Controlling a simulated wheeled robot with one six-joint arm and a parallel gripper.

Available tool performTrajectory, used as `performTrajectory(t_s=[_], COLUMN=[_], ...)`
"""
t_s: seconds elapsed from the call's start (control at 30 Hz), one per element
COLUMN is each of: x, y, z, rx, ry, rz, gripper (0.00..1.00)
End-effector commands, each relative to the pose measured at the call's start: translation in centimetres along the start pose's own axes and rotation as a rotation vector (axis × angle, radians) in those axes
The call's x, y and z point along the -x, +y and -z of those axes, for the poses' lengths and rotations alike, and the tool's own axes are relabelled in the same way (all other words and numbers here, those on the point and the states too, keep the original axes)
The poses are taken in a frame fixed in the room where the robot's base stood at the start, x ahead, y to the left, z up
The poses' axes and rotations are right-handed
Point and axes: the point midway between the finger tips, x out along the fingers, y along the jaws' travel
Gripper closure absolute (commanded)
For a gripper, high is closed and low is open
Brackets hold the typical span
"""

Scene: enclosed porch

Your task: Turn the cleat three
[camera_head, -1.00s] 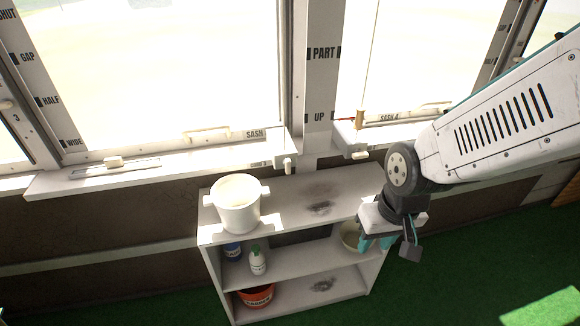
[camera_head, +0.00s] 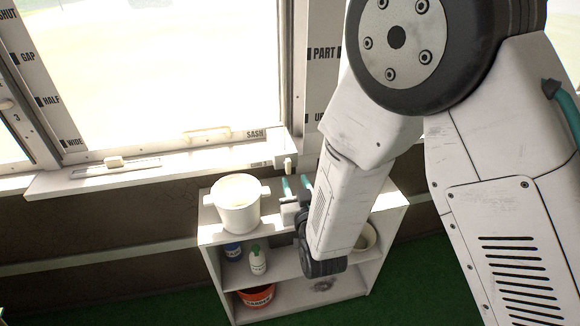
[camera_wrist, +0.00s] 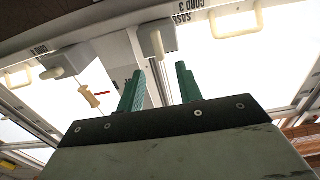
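A pale cleat (camera_head: 288,165) hangs at the right end of the window sill, above the shelf unit. In the wrist view a pale cleat (camera_wrist: 155,40) sits ahead of my fingers, beside a label partly reading "CORD 3". My gripper (camera_head: 297,183) is below the sill with its two teal fingers apart. In the wrist view my gripper (camera_wrist: 160,82) is open and empty, and the cleat lies just beyond the gap between the fingertips. Whether they touch it is unclear. A second cleat (camera_wrist: 62,65) is farther left in the wrist view.
A white bucket (camera_head: 238,203) stands on the shelf unit (camera_head: 213,232), close left of my gripper. Bottles (camera_head: 256,262) and a red tub (camera_head: 256,297) are on lower shelves. A wooden cord pull (camera_wrist: 90,96) hangs in the wrist view. My arm hides the right window.

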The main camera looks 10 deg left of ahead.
Motion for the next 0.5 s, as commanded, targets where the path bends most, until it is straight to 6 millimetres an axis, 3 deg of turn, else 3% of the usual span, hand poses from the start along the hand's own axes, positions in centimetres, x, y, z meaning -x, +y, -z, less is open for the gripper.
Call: performTrajectory(t_s=[0.5], x=[-6.9], y=[0.1], z=[0.1], rx=[0.000], ry=[0.005], rz=[-0.001], gripper=[0.65])
